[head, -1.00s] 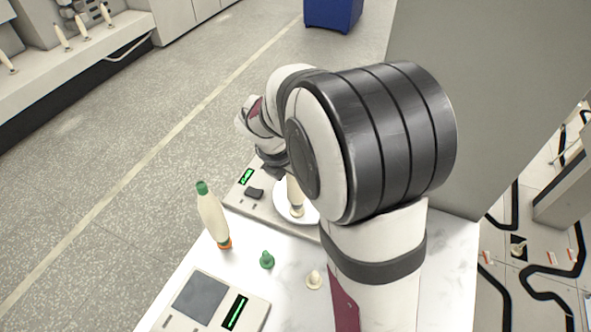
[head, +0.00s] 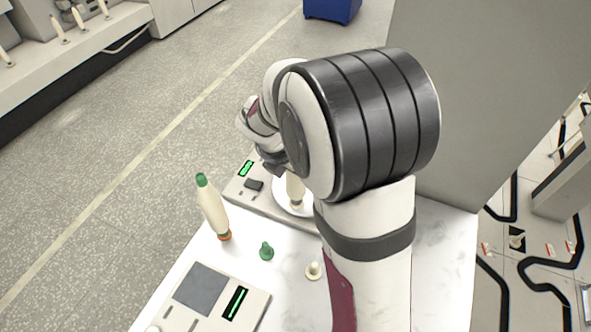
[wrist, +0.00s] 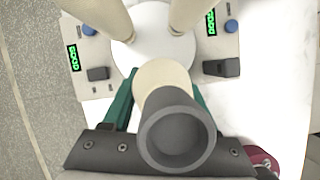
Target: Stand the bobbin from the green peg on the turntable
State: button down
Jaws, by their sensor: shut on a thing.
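My gripper (wrist: 160,97) has green fingers shut on a cream bobbin with a grey tube end (wrist: 177,135), seen nearly end-on in the wrist view. The lower part of this bobbin overlaps the near edge of the white turntable (wrist: 155,52). In the head view, a cream bobbin (head: 295,188) shows upright below my gripper (head: 273,164), its foot over the near part of the turntable (head: 282,203). It seems to be the held one; I cannot tell whether it touches the disc. The green peg (head: 266,252) is bare.
Two other cream bobbins, a left one (wrist: 107,14) and a right one (wrist: 198,12), have their feet at the turntable's far side. A green-tipped bobbin (head: 212,209) stands on an orange peg. A cream peg (head: 313,270) is bare. A panel box (head: 202,288) sits at the front left.

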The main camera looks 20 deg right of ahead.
jog(key=shift+c, duration=0.5)
grip_release()
jog(key=shift+a+r, duration=0.1)
jog(key=shift+r, duration=0.15)
jog(key=v, duration=1.5)
jog(key=s+a+f+m+g+y, duration=0.1)
jog(key=s+f+m+y, duration=0.1)
jog(key=s+m, duration=0.5)
jog(key=s+a+f+m+y, duration=0.2)
jog(key=s+m, duration=0.6)
jog(key=m, duration=0.5)
jog(key=s+a+f+m+g+y, duration=0.1)
jog(key=s+a+f+m, duration=0.1)
jog(key=s+m, duration=0.6)
jog(key=shift+s+f+m+g+y, duration=0.35)
jog(key=shift+f+m, duration=0.3)
jog(key=shift+m, duration=0.35)
